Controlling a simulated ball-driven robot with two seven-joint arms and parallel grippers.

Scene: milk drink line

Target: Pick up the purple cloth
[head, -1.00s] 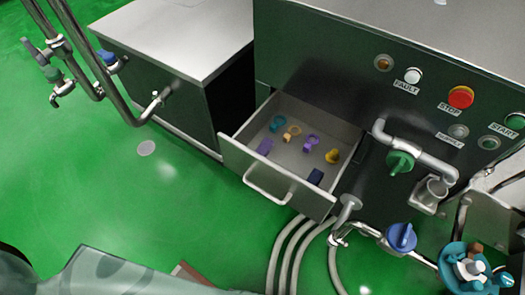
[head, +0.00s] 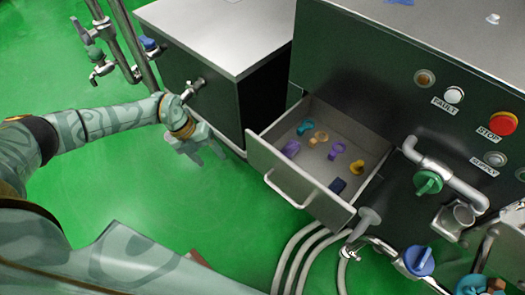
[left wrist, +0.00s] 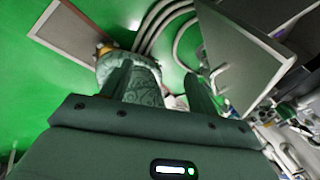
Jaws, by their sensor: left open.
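No thing in view is clearly a purple cloth. A small purple item (head: 291,149) lies at the left inside the open drawer (head: 293,187), and a purple ring-like item (head: 336,150) lies further right. A blue-violet flat patch (head: 399,2) is cut off at the top edge of the head view, on the machine top; I cannot tell whether it is cloth. My left gripper (head: 208,156) is open and empty, left of the drawer and apart from it. Its spread fingers also show in the left wrist view (left wrist: 160,88). My right gripper is not in view.
Teal, orange, yellow and dark blue small items also lie in the drawer. The dark machine (head: 375,75) has buttons, a green valve (head: 428,182) and a blue valve (head: 419,261). A metal-topped cabinet (head: 215,30) and pipes stand behind my left arm. Hoses lie below the drawer.

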